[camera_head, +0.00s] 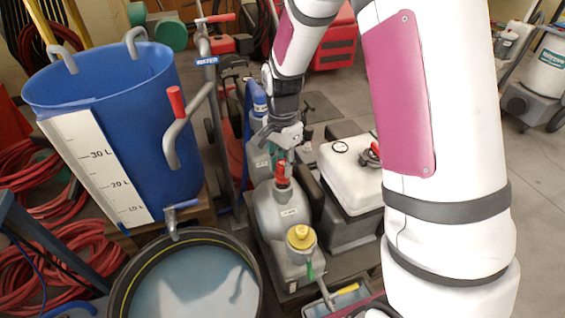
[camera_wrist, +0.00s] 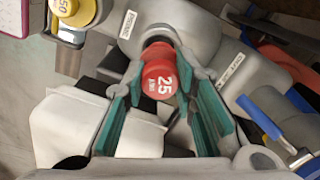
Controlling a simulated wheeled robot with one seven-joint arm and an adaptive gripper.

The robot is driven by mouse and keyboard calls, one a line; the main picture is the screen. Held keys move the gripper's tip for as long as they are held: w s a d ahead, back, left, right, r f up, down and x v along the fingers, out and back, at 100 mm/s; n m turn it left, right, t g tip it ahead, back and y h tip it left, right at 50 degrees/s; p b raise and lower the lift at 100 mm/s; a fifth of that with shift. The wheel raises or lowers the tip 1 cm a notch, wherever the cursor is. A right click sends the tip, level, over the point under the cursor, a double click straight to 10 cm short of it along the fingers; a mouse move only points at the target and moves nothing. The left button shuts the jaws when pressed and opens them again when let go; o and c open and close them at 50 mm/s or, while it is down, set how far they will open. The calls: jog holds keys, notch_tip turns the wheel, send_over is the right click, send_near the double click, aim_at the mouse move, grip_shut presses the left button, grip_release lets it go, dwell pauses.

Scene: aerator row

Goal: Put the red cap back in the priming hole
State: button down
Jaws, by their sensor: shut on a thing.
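The red cap (camera_wrist: 160,74), marked 25, is between the fingertips of my gripper (camera_wrist: 167,62) in the wrist view. My gripper is shut on it. In the head view the red cap (camera_head: 281,173) shows at the top of the grey pump body (camera_head: 268,215), just below my gripper (camera_head: 284,158). The grey pump body (camera_wrist: 152,18) lies behind the cap in the wrist view, with a small white label beside it. The priming hole is hidden behind the cap, so I cannot tell whether the cap is seated in it.
A yellow cap (camera_head: 300,237), marked 50, sits on the near end of the pump. A white tank (camera_head: 352,172) stands close on the right. A blue bucket (camera_head: 110,110) and a round water tub (camera_head: 187,285) are on the left. A blue-handled valve (camera_wrist: 262,118) is at the wrist view's right.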

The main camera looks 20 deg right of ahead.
aim_at(283, 173)
jog(key=shift+f+b, duration=1.1)
jog(key=shift+f, duration=0.75)
jog(key=c, duration=1.2)
grip_release()
